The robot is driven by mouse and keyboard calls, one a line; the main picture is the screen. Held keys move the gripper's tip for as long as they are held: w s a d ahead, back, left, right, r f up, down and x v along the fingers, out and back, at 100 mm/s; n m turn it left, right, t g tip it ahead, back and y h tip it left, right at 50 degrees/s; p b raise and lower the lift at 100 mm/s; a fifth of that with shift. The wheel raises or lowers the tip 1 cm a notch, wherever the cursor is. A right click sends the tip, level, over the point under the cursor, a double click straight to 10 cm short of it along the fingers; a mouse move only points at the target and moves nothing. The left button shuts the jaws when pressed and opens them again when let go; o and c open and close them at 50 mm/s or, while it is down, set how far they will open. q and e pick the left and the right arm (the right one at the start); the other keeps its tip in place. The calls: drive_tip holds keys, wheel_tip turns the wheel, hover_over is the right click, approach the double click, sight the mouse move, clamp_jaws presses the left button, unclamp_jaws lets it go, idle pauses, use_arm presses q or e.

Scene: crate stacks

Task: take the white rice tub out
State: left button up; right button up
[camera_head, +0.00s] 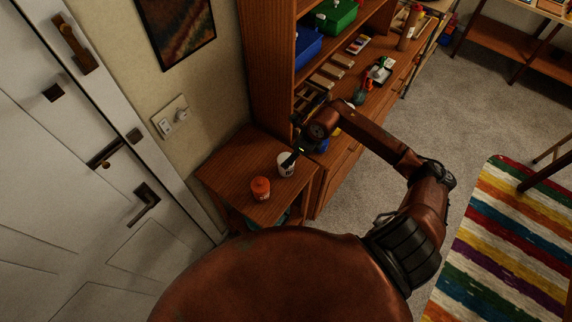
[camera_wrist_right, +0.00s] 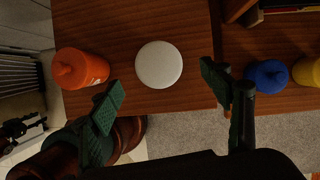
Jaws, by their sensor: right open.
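The white tub (camera_head: 285,169) stands upright on the small wooden side table, beside the shelf unit. In the right wrist view its round white lid (camera_wrist_right: 159,65) shows from above, a little beyond the gap between my fingertips. My right gripper (camera_head: 292,158) is at the white tub in the head view, its fingers partly covering it. In the wrist view the right gripper (camera_wrist_right: 161,92) is open, with one finger on each side and nothing held. Whether the fingers touch the tub, I cannot tell. My left gripper is not in view.
Blue (camera_wrist_right: 268,76) and yellow (camera_wrist_right: 307,71) round-topped things are to the right. A tall wooden shelf unit (camera_head: 266,70) rises behind.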

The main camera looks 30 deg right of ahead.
sight(285, 159)
drive_tip(key=p+x, duration=0.2)
drive_tip(key=x, duration=0.5)
drive_tip(key=shift+a+r+p, duration=0.1)
drive_tip(key=shift+a+p, duration=0.05)
drive_tip(key=shift+p, duration=0.15)
drive_tip(key=shift+f, duration=0.25)
drive_tip(key=shift+c, duration=0.3)
drive_tip(key=c, duration=1.3)
